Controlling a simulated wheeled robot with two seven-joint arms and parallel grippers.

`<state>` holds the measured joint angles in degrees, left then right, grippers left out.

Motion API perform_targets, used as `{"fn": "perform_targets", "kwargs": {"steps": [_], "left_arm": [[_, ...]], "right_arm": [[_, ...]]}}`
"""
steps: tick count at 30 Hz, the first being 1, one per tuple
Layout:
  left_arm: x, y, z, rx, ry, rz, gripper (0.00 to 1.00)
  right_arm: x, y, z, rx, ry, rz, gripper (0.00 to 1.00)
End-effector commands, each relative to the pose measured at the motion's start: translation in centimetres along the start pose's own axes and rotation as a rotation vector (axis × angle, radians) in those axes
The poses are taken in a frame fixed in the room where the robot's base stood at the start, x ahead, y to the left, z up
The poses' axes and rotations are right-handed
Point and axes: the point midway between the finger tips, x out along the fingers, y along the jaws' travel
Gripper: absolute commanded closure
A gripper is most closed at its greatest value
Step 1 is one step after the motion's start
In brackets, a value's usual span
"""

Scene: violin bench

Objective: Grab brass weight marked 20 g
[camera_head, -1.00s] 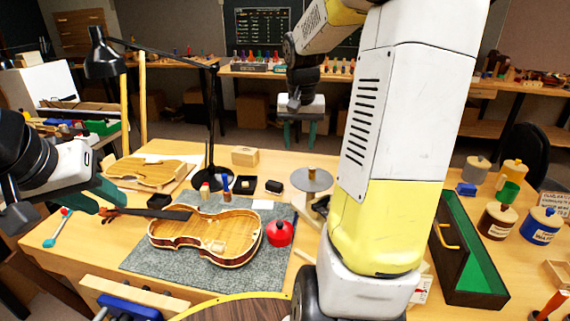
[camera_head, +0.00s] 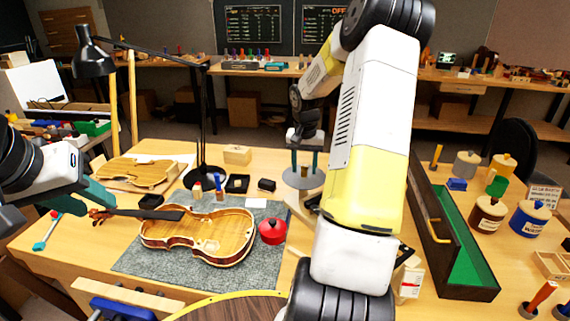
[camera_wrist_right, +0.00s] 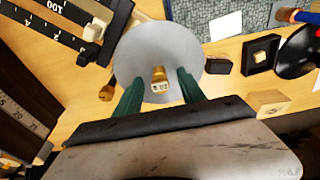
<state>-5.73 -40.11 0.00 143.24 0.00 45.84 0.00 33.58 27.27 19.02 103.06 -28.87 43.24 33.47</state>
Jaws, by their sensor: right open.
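A small brass weight (camera_wrist_right: 160,82) stands on a round grey pan (camera_wrist_right: 135,50) in the right wrist view; the mark on its top is too small to read surely. My right gripper (camera_wrist_right: 157,78) is open, its two green fingers on either side of the weight, with gaps between. In the head view my right gripper (camera_head: 304,170) is over the pan (camera_head: 289,181), and the weight is hard to make out there. My left gripper (camera_head: 84,200) is empty at the left, near the violin's scroll, with its fingers apart.
A dark balance beam with a scale (camera_wrist_right: 65,22) lies close by the pan. A small black box (camera_wrist_right: 262,53) and a wooden block (camera_wrist_right: 268,100) are to the right. The violin body (camera_head: 200,236) and red pot (camera_head: 272,231) lie on the grey mat (camera_head: 160,268).

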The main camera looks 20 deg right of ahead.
Motion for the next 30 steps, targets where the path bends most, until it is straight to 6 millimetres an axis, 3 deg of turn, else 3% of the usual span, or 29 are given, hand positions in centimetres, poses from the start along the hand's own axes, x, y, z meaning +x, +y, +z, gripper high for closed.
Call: {"fn": "perform_targets", "kwargs": {"steps": [7, 15, 30], "left_arm": [[0.0, 0.0, 0.0, 0.0, 0.0, 0.0, 0.65], [0.0, 0.0, 0.0, 0.0, 0.0, 0.0, 0.65], [0.0, 0.0, 0.0, 0.0, 0.0, 0.0, 0.65]], "right_arm": [[0.5, 0.0, 0.0, 0.0, 0.001, -0.001, 0.53], [0.5, 0.0, 0.0, 0.0, 0.001, -0.001, 1.0], [-0.6, 0.0, -0.2, 0.001, 0.003, 0.0, 1.0]]}}
